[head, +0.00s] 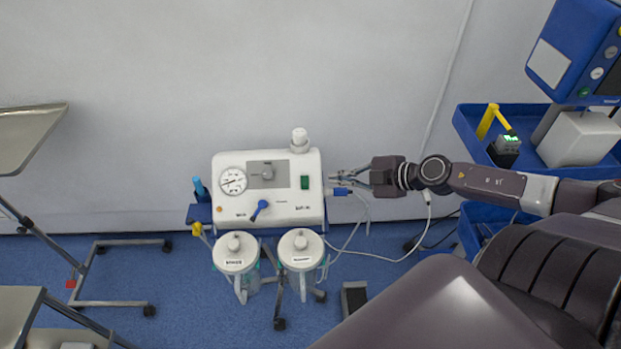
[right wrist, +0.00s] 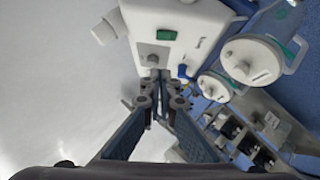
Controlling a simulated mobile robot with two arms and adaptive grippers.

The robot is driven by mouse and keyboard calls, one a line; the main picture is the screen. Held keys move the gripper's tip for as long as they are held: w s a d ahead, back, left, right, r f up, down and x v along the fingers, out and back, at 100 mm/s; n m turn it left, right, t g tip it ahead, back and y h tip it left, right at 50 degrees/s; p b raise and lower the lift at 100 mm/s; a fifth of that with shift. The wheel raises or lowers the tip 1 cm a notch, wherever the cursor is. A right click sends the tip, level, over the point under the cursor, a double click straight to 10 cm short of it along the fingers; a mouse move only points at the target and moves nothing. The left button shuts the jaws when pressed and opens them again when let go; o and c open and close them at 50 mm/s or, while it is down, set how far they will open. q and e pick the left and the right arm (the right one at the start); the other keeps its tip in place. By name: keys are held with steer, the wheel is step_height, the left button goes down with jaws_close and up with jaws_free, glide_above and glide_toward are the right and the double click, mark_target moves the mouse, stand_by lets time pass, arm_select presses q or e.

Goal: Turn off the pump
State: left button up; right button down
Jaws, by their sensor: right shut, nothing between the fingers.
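The pump (head: 265,205) is a white box with a round gauge (head: 232,181), a blue lever and a green switch (head: 304,182) on the right part of its front. The green switch also shows in the right wrist view (right wrist: 166,35), beyond my fingertips. My right gripper (head: 336,183) comes in from the right and is shut and empty, its tips by the pump's right side. In the right wrist view its fingers (right wrist: 160,85) are together near the pump's edge (right wrist: 160,64); I cannot tell whether they touch it. My left gripper is not in view.
Two lidded jars (head: 235,252) (head: 300,249) hang below the pump. A white cable (head: 400,259) runs from its right side. A blue trolley (head: 472,127) with equipment stands at the right, metal stands (head: 110,304) at the left. A pedal (head: 354,297) lies on the floor.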

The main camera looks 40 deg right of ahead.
mark_target(305, 183)
steer(key=x, duration=0.9)
steer(key=shift+w+a+f, duration=0.15)
steer(key=shift+w, duration=0.15)
steer(key=shift+w+d+f+b, duration=0.2)
steer(key=shift+w+f+b, duration=0.15)
steer(key=shift+f+b, duration=0.15)
steer(key=shift+w+d+f+b, duration=0.15)
steer(key=shift+w+f+b, duration=0.2)
steer(key=shift+f, duration=0.3)
steer(key=shift+w+d+f, duration=0.35)
steer(key=shift+w+f, duration=0.1)
steer(key=shift+r, duration=0.1)
